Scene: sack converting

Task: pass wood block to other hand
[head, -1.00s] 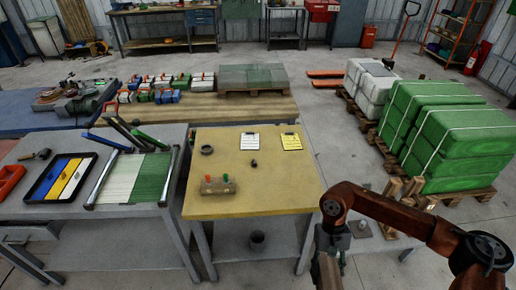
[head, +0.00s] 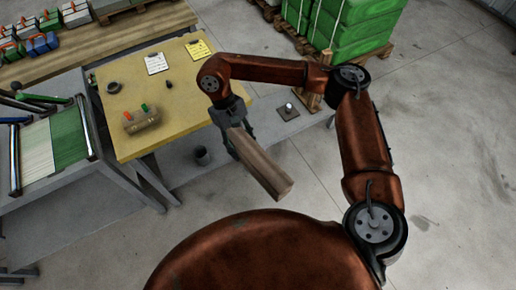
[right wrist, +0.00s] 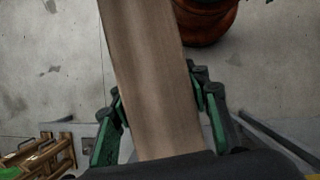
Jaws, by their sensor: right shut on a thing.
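The wood block (head: 262,166) is a long, plain brown bar held in the air beside the front right of the yellow-topped table. My right gripper (head: 232,132) is shut on it near one end, and the rest of the block sticks out towards the bottom of the head view. In the right wrist view the block (right wrist: 150,75) runs up between the green-sided fingers of the gripper (right wrist: 160,110), with one finger on each side. My left gripper is not in either current view.
The yellow-topped table (head: 185,95) holds a small block with red and green pegs (head: 142,119), papers and a dark ring. A grey low platform (head: 270,125) lies beyond the gripper. Strapped green bales (head: 340,25) stand at the back. Open floor (head: 450,130) lies on the right.

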